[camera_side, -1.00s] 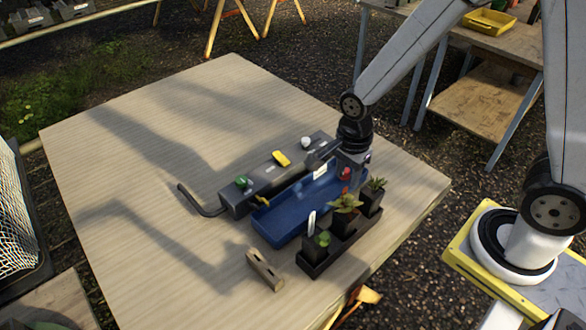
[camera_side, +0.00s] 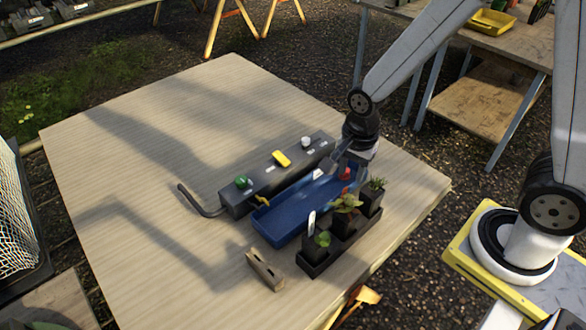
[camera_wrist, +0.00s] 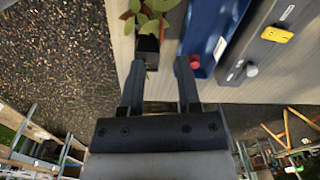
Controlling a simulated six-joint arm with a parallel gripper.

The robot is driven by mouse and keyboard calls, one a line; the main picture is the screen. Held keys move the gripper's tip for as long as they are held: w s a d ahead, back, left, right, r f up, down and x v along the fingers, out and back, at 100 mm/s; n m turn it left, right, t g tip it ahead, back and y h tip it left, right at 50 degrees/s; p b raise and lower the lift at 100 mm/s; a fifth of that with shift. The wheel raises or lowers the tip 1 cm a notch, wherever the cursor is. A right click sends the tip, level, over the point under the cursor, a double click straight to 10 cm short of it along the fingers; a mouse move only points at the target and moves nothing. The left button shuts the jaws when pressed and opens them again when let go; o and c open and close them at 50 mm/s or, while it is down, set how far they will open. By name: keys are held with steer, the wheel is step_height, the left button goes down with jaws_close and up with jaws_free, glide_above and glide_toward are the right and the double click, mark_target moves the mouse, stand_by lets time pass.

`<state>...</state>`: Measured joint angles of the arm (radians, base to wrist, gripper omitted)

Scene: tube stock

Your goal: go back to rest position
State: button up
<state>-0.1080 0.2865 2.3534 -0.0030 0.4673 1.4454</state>
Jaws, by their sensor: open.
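My gripper (camera_side: 338,160) hangs over the far right end of the blue tray (camera_side: 272,228), near the table's right corner. In the wrist view its two fingers (camera_wrist: 158,68) stand apart, with nothing held between them. A dark potted plant shows beyond the left finger, and the blue tray (camera_wrist: 208,32) beyond the right one. A red piece (camera_side: 345,173) lies at the tray's right end, and a yellow piece (camera_side: 262,202) is at its left end. A dark grey box (camera_side: 235,204) behind the tray carries a green (camera_side: 242,182), a yellow (camera_side: 282,158) and a white (camera_side: 306,142) piece.
A black holder (camera_side: 318,266) with small potted plants (camera_side: 347,204) stands in front of the tray. A wooden block (camera_side: 265,270) and a bent grey bar (camera_side: 196,200) lie on the table. The table's left half (camera_side: 130,180) is clear.

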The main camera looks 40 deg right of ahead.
steer(key=s+d+r+n+t, duration=0.2)
steer(key=s+d+r+n, duration=0.1)
steer(key=n, duration=1.2)
steer(key=shift+d+r, duration=0.2)
steer(key=shift+r, duration=0.35)
